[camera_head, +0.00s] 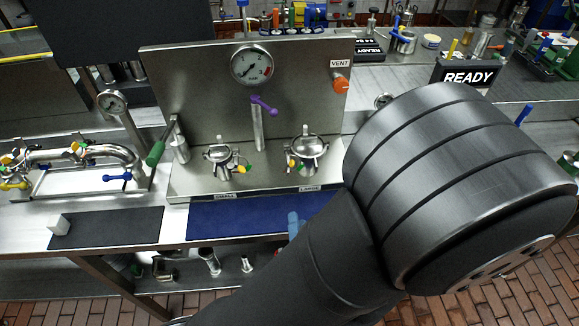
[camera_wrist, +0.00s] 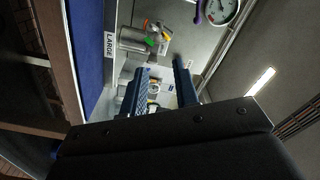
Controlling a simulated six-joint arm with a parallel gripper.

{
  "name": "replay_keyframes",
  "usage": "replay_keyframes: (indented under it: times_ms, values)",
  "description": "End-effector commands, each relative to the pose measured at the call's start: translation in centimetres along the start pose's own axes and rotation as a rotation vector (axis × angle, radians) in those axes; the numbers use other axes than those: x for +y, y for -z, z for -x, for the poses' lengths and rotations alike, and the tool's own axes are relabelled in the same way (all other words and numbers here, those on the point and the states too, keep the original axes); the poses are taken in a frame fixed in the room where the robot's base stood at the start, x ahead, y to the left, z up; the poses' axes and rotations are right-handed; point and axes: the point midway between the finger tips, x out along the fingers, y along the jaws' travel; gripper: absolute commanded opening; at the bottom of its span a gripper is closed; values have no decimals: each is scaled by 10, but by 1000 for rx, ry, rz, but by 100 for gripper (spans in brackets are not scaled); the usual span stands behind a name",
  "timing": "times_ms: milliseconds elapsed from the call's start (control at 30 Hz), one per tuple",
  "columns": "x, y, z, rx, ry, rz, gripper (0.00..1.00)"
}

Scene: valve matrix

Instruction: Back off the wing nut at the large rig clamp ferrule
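The large clamp ferrule (camera_head: 308,148) is a round metal fitting above the LARGE label on the steel rig, right of the purple lever. A small wing nut with yellow and green parts (camera_head: 294,164) shows at its lower left. In the wrist view the large ferrule (camera_wrist: 136,38) lies beside the LARGE label, with green and orange parts (camera_wrist: 152,40) at its side. My gripper (camera_wrist: 160,63) shows two blue ridged fingers, apart, with no object visibly held. The ferrule appears beyond the fingertips, not between them. In the head view my arm hides most of the gripper.
The small ferrule (camera_head: 219,155) stands left, near the green-handled lever (camera_head: 156,152). The purple lever (camera_head: 264,104), pressure gauge (camera_head: 251,65) and orange vent knob (camera_head: 340,84) rise behind. A blue mat (camera_head: 235,217) covers the bench front.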

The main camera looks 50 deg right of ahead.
Motion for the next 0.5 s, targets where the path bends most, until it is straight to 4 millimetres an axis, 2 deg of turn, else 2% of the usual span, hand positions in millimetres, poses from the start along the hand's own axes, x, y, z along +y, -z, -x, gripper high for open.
replay_keyframes:
  times_ms: [500]
  values:
    - [0,-1,-46,-4,2,5,28]
